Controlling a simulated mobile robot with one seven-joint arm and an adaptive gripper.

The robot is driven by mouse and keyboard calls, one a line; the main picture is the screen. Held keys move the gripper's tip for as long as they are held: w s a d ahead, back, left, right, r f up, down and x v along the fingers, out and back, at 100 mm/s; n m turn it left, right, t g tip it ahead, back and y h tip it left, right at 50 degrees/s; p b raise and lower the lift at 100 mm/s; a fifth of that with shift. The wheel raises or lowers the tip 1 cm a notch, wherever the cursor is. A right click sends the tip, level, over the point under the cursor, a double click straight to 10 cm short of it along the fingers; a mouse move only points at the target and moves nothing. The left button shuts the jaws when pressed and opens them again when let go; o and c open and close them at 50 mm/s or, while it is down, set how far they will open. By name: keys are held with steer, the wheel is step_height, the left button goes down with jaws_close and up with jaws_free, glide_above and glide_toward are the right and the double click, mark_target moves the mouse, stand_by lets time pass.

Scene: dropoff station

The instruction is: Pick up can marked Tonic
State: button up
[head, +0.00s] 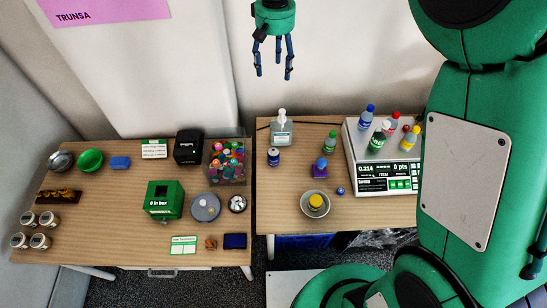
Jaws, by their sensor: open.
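My gripper (273,73) hangs at the top middle, fingers pointing down, open and empty. It is in front of the pale wall, well above the tables. A small blue and white can (273,157) stands upright near the left end of the right table (285,208). It is the only can-like thing I make out, but its label is too small to read, so I cannot tell whether it says Tonic. My gripper is apart from it and touches nothing.
Beside the can are a pump bottle (281,130), a green bottle (329,141), a blue-topped item (320,167) and a bowl with a yellow thing (315,204). Several bottles stand on a scale (386,179). The left table holds a green box (164,200) and a clear bin (226,160).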

glide_toward(274, 151)
steer(key=shift+d, duration=0.1)
steer(key=shift+f+b, duration=0.45)
steer(key=shift+f, duration=3.8)
steer(key=shift+f, duration=0.1)
steer(key=shift+w+a+f+b, duration=0.1)
steer(key=shift+a+f+b, duration=0.1)
steer(key=shift+f, duration=1.05)
steer(key=shift+a+f+b, duration=0.1)
steer(key=shift+f+b, duration=0.1)
steer(key=shift+f, duration=1.05)
steer(key=c, duration=0.8)
